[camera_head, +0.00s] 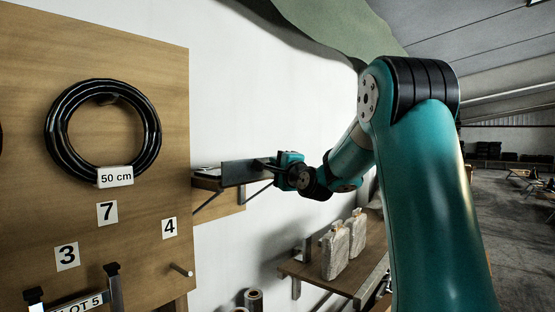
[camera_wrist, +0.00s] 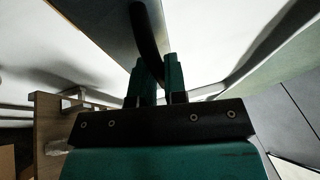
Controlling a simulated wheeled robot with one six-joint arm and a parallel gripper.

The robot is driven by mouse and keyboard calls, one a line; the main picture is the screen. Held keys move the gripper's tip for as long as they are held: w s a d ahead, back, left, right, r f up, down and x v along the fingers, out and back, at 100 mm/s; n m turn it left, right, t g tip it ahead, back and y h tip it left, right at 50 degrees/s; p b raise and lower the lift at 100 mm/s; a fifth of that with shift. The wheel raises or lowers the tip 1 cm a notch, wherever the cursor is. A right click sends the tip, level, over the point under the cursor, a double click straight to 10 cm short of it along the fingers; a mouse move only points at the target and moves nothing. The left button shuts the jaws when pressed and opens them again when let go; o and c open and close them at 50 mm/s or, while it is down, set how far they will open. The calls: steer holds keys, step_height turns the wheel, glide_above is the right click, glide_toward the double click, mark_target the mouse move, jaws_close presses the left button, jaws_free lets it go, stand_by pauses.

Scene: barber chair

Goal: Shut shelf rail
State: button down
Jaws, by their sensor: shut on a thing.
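The shelf rail (camera_head: 240,173) is a dark flat panel at the end of a small wooden wall shelf (camera_head: 219,205) in the head view. In the wrist view the rail's dark face (camera_wrist: 104,25) fills the upper left, and a curved black handle (camera_wrist: 146,38) comes down from it. My gripper (camera_head: 268,166) is at the rail's right end. In the wrist view my gripper's teal fingers (camera_wrist: 157,84) are shut on the handle. The far side of the rail and its hinge or latch are hidden.
A wooden board (camera_head: 75,195) with a coiled black hose (camera_head: 60,128) and number labels stands at the left. A lower shelf (camera_head: 310,276) holds wrapped packages (camera_head: 344,247) below my arm. Open floor lies far right.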

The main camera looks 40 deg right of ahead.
steer(key=c, duration=1.2)
jaws_free()
steer(key=shift+s, duration=0.1)
steer(key=b+v, duration=1)
steer(key=v, duration=0.7)
steer(key=shift+s+a, duration=0.1)
steer(key=shift+a, duration=0.05)
